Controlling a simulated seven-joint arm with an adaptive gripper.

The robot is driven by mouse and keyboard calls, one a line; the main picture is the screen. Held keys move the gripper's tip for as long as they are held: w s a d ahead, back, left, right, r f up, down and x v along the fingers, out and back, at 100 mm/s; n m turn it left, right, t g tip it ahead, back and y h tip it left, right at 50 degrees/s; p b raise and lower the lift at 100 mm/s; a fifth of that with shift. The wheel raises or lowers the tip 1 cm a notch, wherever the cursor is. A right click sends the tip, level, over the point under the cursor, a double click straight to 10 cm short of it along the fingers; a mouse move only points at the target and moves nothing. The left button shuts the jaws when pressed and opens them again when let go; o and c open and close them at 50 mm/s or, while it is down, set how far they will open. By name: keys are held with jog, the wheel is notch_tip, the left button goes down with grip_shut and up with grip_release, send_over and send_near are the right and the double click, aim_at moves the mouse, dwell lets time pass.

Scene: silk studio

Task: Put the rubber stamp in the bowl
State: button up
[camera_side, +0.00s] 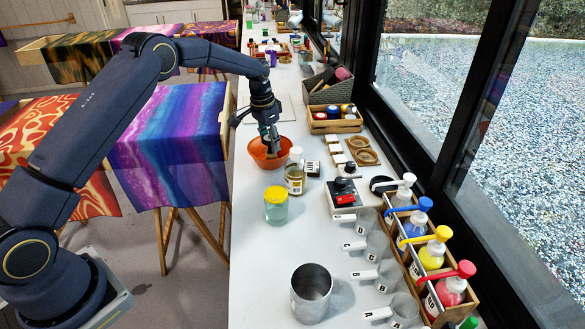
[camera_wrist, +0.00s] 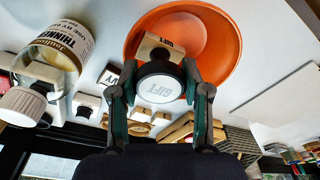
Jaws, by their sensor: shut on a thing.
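The orange bowl (camera_side: 258,157) stands on the white table, and it fills the upper middle of the wrist view (camera_wrist: 215,75). My gripper (camera_side: 268,143) is at the bowl, with its fingers pointing down. In the wrist view my gripper (camera_wrist: 161,80) is shut on the rubber stamp (camera_wrist: 160,82), which has a round pale top marked GIFT and a wooden block (camera_wrist: 150,48) below. The stamp shows over the near part of the bowl. I cannot tell whether it touches the bowl's inside.
A thinner bottle (camera_side: 295,178) stands close in front of the bowl, with a yellow-lidded jar (camera_side: 276,207) nearer. Stamp blocks (camera_side: 335,147) and wooden rings (camera_side: 362,150) lie to the right. A metal cup (camera_side: 311,292) stands at the front.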

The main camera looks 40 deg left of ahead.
jog(key=shift+f, duration=0.2)
jog(key=o, duration=1.1)
jog(key=shift+o, duration=0.2)
